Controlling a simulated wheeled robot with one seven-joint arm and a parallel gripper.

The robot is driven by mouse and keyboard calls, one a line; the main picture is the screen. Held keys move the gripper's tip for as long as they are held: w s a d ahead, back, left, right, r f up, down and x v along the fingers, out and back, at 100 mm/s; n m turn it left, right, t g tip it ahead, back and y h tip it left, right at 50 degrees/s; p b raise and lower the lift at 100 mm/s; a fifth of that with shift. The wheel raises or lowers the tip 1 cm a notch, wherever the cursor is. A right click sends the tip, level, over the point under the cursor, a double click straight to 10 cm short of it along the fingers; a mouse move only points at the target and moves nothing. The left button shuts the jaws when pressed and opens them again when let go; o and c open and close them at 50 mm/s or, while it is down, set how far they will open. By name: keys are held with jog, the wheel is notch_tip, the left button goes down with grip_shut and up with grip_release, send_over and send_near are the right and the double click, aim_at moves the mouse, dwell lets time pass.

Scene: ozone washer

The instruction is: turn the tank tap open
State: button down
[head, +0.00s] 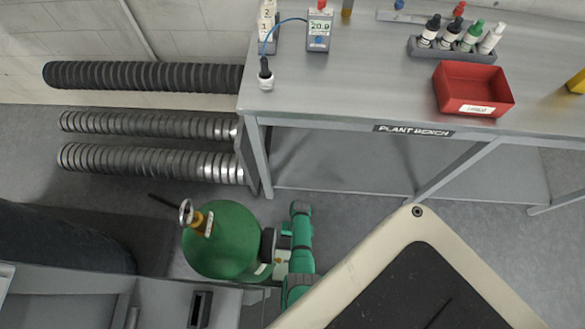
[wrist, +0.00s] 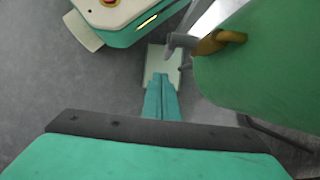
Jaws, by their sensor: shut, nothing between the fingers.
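The green tank (head: 225,245) stands on the floor left of my arm. It fills the right of the wrist view (wrist: 275,70). A brass fitting (wrist: 220,42) sticks out of its side there and carries a grey tap part (wrist: 182,41). In the head view only a small brass bit (head: 281,257) shows beside my arm. A separate brass valve with a metal ring (head: 186,212) sits on top of the tank. My gripper (wrist: 161,79) has its teal fingers together and empty, apart from the tap, which lies just beyond the tips and to the right in the picture.
The plant bench (head: 350,95) stands behind, with a red tray (head: 473,90), dropper bottles (head: 448,36) and a meter (head: 318,30) on it. Its leg (head: 260,160) is near the tank. A dark cylinder (head: 50,240) lies left. Corrugated hoses (head: 145,160) run along the wall.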

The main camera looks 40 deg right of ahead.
jog(key=w+d+f+v, duration=0.1)
jog(key=d+v, duration=0.1)
jog(key=v, duration=0.9)
jog(key=shift+s+a+r+m+t+h, duration=0.95)
jog(key=shift+s+a+t+h, duration=0.45)
jog(key=shift+a, duration=0.6)
jog(key=s+a+f, duration=0.2)
jog(key=a+f, duration=0.2)
jog(key=f, duration=0.6)
jog(key=shift+s+a+f, duration=0.15)
jog(key=shift+s+f, duration=0.2)
jog(key=shift+s, duration=0.05)
jog(key=shift+w+a, duration=0.1)
